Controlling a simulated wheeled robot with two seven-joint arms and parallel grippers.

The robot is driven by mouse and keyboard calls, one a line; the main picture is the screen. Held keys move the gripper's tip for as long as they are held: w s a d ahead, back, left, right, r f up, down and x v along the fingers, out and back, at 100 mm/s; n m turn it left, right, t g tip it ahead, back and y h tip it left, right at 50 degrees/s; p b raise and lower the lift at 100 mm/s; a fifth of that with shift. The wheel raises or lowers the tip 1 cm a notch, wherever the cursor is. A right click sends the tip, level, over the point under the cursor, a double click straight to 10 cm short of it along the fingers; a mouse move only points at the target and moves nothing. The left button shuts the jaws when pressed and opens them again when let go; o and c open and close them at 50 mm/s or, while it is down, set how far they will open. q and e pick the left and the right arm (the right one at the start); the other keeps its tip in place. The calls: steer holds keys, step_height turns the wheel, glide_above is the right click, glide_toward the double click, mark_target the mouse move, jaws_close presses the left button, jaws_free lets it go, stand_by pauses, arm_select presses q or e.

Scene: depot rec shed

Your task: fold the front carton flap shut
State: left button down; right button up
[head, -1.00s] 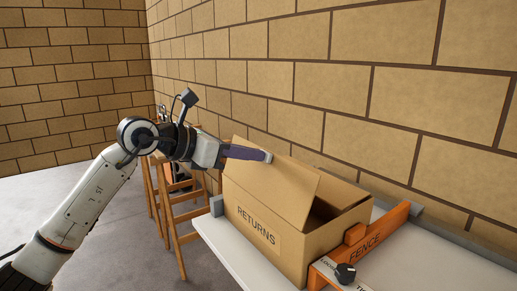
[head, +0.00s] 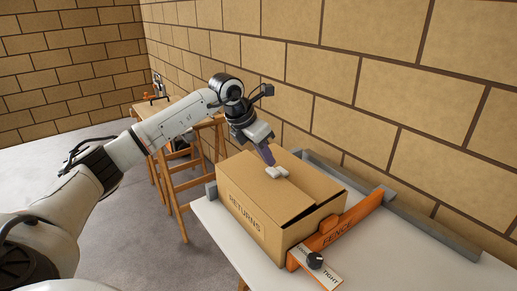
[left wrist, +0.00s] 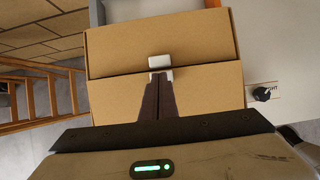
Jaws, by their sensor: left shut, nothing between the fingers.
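The cardboard carton (head: 262,226), marked RETURNS, stands on the pale table. Its front flap (head: 258,193) lies down over the top, nearly flat, with a small dark gap at its right end. In the left wrist view the front flap (left wrist: 205,95) is the nearer panel, meeting the far flap (left wrist: 205,40) along a seam. My left gripper (head: 277,171) is shut and empty, its pale fingertips at the top of the carton. In the left wrist view the fingertips (left wrist: 160,70) are over the seam; whether they press on the cardboard is unclear. My right gripper is out of view.
An orange fence (head: 350,222) stands against the carton's right side, with a black knob (head: 315,260) on a plate reading TIGHT. A grey rail (head: 400,216) runs along the table's back. A wooden trestle (head: 182,205) stands left. The table's front right (head: 375,268) is clear.

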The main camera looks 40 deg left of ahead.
mark_target(271, 171)
arm_select(q)
steer(key=shift+w+x, duration=0.25)
steer(key=shift+x, duration=0.95)
steer(key=shift+w+d+f, duration=0.2)
steer(key=shift+w+f, duration=0.2)
steer(key=shift+f, duration=0.1)
steer(key=shift+f, duration=0.15)
steer(key=shift+s+f, duration=0.1)
steer(key=shift+s+f+b, duration=0.1)
steer(key=shift+s+b, duration=0.05)
steer(key=shift+b, duration=0.2)
steer(key=shift+s+a, duration=0.1)
steer(key=shift+s, duration=0.6)
steer(key=d+v, duration=0.1)
steer(key=v, duration=0.9)
steer(key=shift+a+r+b, duration=0.45)
steer(key=shift+a, duration=0.1)
steer(key=shift+w, duration=0.1)
